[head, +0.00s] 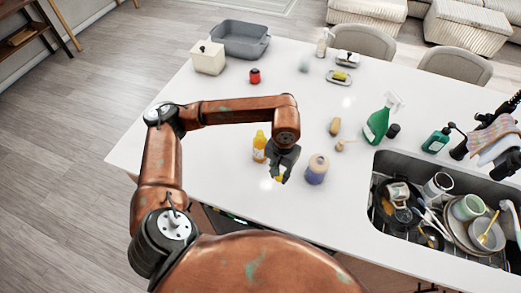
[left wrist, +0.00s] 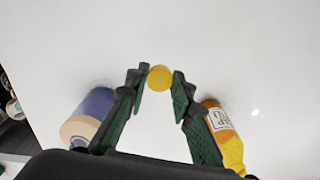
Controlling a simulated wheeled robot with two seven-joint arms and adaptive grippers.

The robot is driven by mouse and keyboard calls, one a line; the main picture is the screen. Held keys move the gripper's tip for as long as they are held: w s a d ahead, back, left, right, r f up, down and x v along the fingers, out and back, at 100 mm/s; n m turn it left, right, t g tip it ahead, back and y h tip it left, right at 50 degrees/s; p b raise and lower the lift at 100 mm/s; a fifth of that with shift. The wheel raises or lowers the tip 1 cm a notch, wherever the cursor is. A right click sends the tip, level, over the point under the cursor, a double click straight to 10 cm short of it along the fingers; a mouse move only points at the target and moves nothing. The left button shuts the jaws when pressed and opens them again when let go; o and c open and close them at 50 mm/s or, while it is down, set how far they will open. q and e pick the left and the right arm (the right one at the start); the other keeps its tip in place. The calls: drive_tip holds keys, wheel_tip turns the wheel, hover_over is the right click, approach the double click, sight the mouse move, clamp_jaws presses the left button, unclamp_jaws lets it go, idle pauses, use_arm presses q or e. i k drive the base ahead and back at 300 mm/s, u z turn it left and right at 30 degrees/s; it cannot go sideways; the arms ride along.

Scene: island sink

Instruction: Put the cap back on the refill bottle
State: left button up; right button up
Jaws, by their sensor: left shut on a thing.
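My left gripper (head: 281,172) is shut on a small round yellow cap (head: 278,179), low over the white counter. In the left wrist view the cap (left wrist: 160,78) sits between the fingertips of the gripper (left wrist: 160,84). An orange-yellow bottle with a white label (head: 259,148), which looks like the refill bottle, stands upright just left of the gripper. It also shows in the left wrist view (left wrist: 220,122), right of the fingers and apart from the cap. Its mouth is too small to make out. My right gripper is not in view.
A purple jar with a beige top (head: 316,170) stands close right of the gripper. A green spray bottle (head: 376,124) and brushes are farther right. The sink (head: 385,160) holds dishes. A grey basin (head: 240,39) and red jar (head: 254,76) are behind. The counter's left part is clear.

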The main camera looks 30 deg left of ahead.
sight(259, 141)
drive_tip(key=u, duration=0.25)
drive_tip(key=k, duration=1.2)
drive_tip(key=u, duration=0.6)
